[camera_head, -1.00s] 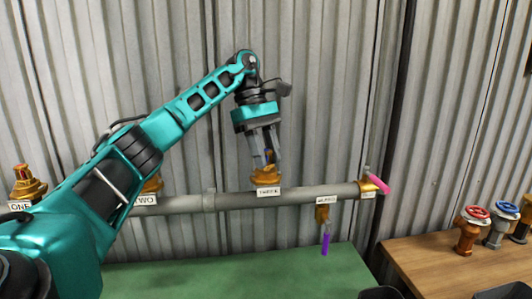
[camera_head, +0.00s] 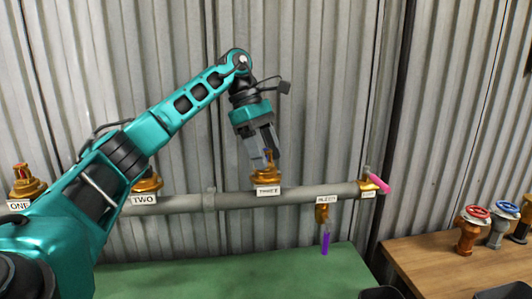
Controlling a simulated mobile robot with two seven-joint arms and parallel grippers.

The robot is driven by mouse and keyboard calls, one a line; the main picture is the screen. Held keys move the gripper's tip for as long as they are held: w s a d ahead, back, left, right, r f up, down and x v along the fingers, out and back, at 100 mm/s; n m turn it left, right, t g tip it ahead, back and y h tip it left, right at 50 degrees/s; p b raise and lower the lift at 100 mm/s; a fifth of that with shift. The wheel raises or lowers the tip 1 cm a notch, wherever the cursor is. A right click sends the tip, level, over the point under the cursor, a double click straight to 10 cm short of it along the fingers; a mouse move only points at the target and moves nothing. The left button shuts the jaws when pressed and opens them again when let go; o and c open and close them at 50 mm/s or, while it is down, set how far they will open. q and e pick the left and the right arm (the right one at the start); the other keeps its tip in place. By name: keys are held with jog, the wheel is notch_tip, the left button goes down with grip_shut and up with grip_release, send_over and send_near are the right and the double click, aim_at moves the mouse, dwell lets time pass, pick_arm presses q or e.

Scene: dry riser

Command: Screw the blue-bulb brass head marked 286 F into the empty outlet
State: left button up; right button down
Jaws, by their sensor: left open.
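My left gripper (camera_head: 264,153) points down over the outlet labelled THREE (camera_head: 268,179) on the grey pipe. Its fingers are open around a small brass piece (camera_head: 268,158) standing on this outlet. The fingers partly hide it, and its bulb colour and marking are too small to tell. The outlet labelled ONE (camera_head: 27,187) carries a brass head with a red bulb (camera_head: 22,170). The outlet labelled TWO (camera_head: 146,187) shows its brass base, with its top hidden behind my left arm. My right gripper is not in view.
The grey pipe (camera_head: 225,200) runs before a corrugated wall. A purple lever (camera_head: 325,243) hangs below it and a pink lever (camera_head: 379,183) is at its right end. A wooden table (camera_head: 430,260) holds red-topped (camera_head: 468,232) and blue-topped fittings (camera_head: 500,225). The green surface (camera_head: 240,275) is clear.

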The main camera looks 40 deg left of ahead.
pick_arm(q)
jog(key=n+t, duration=0.1)
jog(key=n, duration=0.2)
jog(key=n+t+y, duration=0.1)
jog(key=n, duration=0.2)
jog(key=shift+n, duration=0.4)
jog(key=n+t+y, duration=0.1)
jog(key=n, duration=0.3)
jog(key=shift+y+p, duration=0.35)
jog(key=shift+y, duration=0.05)
jog(key=n+y, duration=0.1)
jog(key=n, duration=0.2)
grip_shut()
jog(key=m+h, duration=0.2)
jog(key=m, duration=0.3)
jog(key=shift+f+m+g, duration=0.1)
jog(key=shift+m+g, duration=0.2)
jog(key=shift+m, duration=0.1)
